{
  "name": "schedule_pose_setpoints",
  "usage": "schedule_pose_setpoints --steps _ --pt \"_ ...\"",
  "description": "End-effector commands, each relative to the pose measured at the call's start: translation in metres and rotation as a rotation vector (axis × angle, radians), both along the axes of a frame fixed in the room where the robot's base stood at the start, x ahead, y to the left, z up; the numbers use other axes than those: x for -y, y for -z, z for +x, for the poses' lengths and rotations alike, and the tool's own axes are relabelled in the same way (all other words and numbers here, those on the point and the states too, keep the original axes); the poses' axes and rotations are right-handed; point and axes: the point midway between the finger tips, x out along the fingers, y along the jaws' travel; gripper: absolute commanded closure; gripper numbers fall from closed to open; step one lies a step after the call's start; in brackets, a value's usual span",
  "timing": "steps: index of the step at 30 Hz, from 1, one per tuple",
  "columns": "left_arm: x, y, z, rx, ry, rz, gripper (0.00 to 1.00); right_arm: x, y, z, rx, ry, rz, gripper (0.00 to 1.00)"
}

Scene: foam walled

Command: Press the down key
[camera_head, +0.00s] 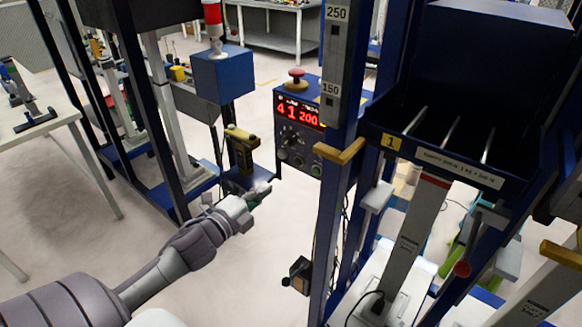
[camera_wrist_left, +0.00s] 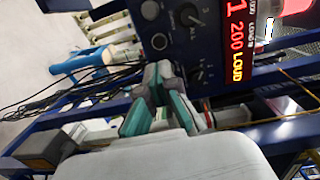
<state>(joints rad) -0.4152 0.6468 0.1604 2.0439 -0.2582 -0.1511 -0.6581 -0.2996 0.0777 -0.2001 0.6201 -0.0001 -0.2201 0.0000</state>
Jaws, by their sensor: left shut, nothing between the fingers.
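A blue control box (camera_head: 298,125) with a red digit display (camera_head: 299,112) stands mid-picture in the head view. Below the display are a dark knob (camera_head: 290,138) and several small round buttons. Which one is the down key cannot be read. In the left wrist view the box face (camera_wrist_left: 215,42) appears turned sideways, with a round button (camera_wrist_left: 160,42) and a knob (camera_wrist_left: 190,15). My left gripper (camera_head: 262,191) is shut and empty, below and left of the box in the head view. Its green-padded fingers (camera_wrist_left: 158,92) overlap the panel's lower part in the wrist view. My right gripper is out of view.
A red mushroom button (camera_head: 296,74) tops the box. A blue upright post (camera_head: 338,110) with a scale stands just right of it. A blue bin (camera_head: 455,155) is farther right. A blue block (camera_head: 222,74) and a yellow part (camera_head: 242,143) stand left. Pale floor lies below.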

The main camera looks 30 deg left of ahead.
Motion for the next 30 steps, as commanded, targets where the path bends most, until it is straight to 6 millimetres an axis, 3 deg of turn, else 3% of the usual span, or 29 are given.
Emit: schedule_pose_setpoints --steps 16,21,30 --pt "0.004 0.0 0.098 0.002 0.0 -0.001 1.0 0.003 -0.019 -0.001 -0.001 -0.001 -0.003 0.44" --pt "0.005 0.002 0.113 0.001 -0.001 0.0 1.0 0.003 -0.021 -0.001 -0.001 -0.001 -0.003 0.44" --pt "0.005 0.004 0.118 0.0 0.0 0.0 1.0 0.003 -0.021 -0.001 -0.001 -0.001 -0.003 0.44"
